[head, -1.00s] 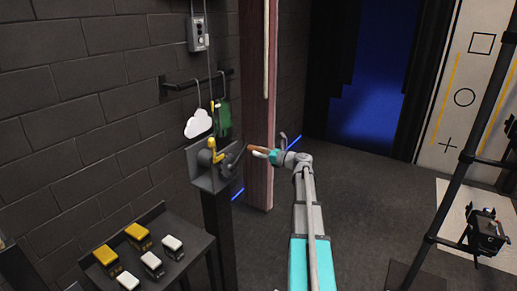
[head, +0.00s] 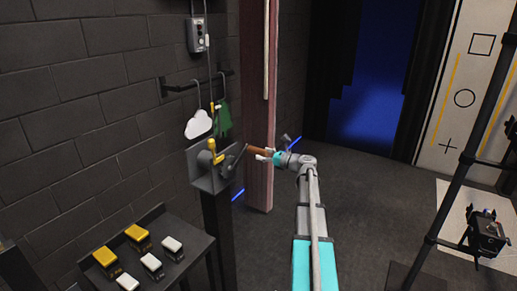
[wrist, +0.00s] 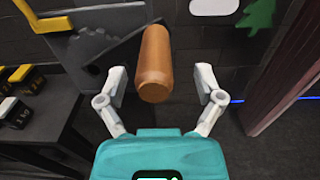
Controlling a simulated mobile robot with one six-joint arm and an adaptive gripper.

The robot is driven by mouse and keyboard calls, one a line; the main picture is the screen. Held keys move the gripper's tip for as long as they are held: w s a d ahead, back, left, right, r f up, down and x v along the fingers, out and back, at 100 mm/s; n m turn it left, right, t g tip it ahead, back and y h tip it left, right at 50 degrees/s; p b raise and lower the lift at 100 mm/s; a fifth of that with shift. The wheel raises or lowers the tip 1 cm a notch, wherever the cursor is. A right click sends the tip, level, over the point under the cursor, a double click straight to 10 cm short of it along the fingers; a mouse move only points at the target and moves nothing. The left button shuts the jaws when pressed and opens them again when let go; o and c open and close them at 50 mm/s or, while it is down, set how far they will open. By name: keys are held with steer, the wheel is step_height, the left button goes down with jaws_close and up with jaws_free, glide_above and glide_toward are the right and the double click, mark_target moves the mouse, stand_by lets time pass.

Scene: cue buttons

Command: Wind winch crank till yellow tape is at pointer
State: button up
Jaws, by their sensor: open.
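The winch (head: 203,177) is a grey plate on a dark post, with a yellow bent piece (head: 212,150) on top. Its crank has a brown wooden handle (head: 258,150) pointing right, and this handle (wrist: 155,60) stands end-on in the wrist view. My gripper (head: 265,156) is open at the handle's free end. In the wrist view my gripper (wrist: 161,80) has a finger on each side of the handle, with gaps on both sides. A small yellow mark, seemingly the tape, shows on the line (head: 211,106) above the winch. I cannot clearly make out the pointer.
A white cloud (head: 198,125) and a green tree shape (head: 222,117) hang from a wall rail. A reddish post (head: 258,190) rises behind the handle.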

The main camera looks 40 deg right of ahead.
steer(key=v, duration=0.8)
stand_by(0.5)
steer(key=shift+s, duration=0.15)
stand_by(0.4)
steer(key=a+f+n+g+p, duration=0.1)
steer(key=a+f+n+g, duration=0.3)
steer(key=a, duration=0.5)
steer(key=w+a+f+n+g+y+p, duration=0.1)
steer(key=a+f+n+g, duration=0.1)
steer(key=a+n, duration=0.5)
steer(key=a+f+n+g+p, duration=0.1)
steer(key=a+f+n+g, duration=0.25)
steer(key=a, duration=0.85)
steer(key=s+a+f+n+g+h+p, duration=0.2)
steer(key=s+a+n+g+h, duration=0.5)
steer(key=s+a+n, duration=0.7)
steer(key=a+f+n, duration=0.1)
steer(key=a+n, duration=0.2)
steer(key=shift+a+f+h, duration=0.25)
steer(key=shift+f+h, duration=0.05)
steer(key=shift+h, duration=0.1)
